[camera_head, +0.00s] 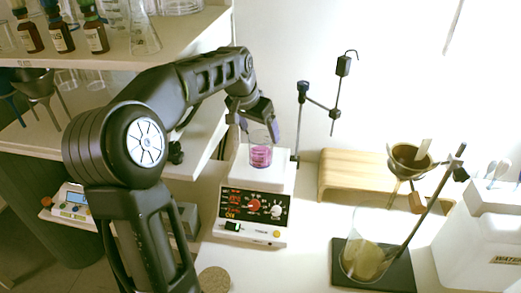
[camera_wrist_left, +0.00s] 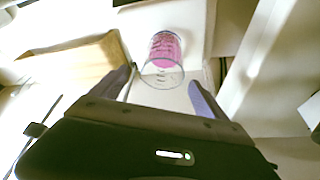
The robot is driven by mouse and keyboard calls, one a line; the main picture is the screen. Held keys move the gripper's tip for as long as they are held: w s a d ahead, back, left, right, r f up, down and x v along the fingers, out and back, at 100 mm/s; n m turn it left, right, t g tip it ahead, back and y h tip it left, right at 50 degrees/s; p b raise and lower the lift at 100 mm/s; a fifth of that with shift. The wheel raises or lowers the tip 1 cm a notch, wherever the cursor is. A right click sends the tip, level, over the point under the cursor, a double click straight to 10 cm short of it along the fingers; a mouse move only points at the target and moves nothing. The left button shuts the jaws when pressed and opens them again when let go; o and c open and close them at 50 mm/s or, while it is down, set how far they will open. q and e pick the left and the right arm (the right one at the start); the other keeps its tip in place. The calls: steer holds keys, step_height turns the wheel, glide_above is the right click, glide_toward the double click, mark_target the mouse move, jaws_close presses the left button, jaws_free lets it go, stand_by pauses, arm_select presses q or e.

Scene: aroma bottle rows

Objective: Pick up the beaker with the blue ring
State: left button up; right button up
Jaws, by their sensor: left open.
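A small clear beaker (camera_head: 261,155) with pink liquid stands upright on the white top of a hotplate (camera_head: 252,214) in the head view. I cannot make out a blue ring on it. My left gripper (camera_head: 259,128) is open and points down just above and around the beaker's upper part. In the left wrist view, the beaker (camera_wrist_left: 165,50) lies ahead of the gap between the two spread fingers of my left gripper (camera_wrist_left: 163,90). I cannot tell whether either finger touches the glass. My right gripper is not in view.
A metal stand (camera_head: 330,105) rises behind the hotplate. A wooden rack (camera_head: 345,176) stands to its right. A larger beaker (camera_head: 365,258) with tan liquid sits on a dark stand base at front right. Shelves (camera_head: 190,35) with brown bottles and glassware are at left.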

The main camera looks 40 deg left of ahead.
mark_target(260, 136)
arm_select(q)
steer(key=shift+x, duration=1.4)
steer(key=shift+w+a+f+p, duration=0.1)
steer(key=shift+f+p, duration=0.25)
steer(key=p+x, duration=0.1)
steer(key=x, duration=0.3)
steer(key=shift+a+f, duration=0.2)
steer(key=shift+c, duration=0.5)
steer(key=c, duration=1.6)
steer(key=shift+r, duration=0.15)
